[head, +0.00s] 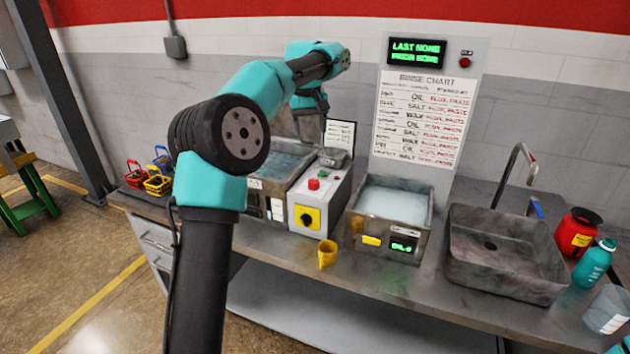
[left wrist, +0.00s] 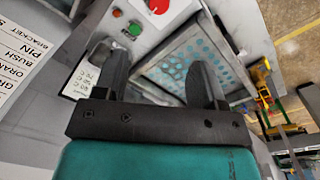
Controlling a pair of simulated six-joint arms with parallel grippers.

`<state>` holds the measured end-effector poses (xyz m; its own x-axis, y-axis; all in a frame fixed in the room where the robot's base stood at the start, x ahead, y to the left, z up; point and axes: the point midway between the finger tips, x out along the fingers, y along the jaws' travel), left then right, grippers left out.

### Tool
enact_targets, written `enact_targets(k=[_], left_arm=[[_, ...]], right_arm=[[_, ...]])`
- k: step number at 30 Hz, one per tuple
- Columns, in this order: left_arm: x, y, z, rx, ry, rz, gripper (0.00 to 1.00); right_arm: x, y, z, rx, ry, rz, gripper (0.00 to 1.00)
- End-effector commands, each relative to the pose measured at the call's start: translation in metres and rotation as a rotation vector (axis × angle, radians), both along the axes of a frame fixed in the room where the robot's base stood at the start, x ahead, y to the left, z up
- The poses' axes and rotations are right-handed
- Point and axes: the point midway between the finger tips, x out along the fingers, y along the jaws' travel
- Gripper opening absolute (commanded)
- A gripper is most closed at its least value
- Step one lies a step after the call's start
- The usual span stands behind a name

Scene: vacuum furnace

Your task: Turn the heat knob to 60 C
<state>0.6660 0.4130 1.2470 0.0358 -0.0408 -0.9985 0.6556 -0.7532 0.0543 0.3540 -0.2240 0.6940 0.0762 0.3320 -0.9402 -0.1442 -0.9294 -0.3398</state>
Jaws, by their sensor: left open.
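My left gripper (left wrist: 160,60) is open, its two dark fingers apart with nothing between them. In the head view my left arm (head: 265,85) reaches over the bench and bends down behind the equipment front, where the fingertips are hard to make out. My right gripper is not in view.
A tank with a perforated basket (left wrist: 190,58) lies beside the knob panel. A grey control box (head: 340,190), a second tank (head: 430,215) and a sink (head: 505,285) stand to the right.

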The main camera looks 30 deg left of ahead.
Motion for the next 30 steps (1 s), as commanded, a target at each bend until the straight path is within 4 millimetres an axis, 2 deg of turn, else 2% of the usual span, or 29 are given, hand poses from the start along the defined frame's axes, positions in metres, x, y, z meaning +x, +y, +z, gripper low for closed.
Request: enact_targets(k=[8,30], left_arm=[[0.001,-0.001,-0.021,-0.001,0.001,0.001,0.64],[0.005,-0.006,-0.145,-0.002,0.002,0.001,0.64]], right_arm=[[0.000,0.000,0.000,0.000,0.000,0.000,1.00],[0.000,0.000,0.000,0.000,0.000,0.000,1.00]])
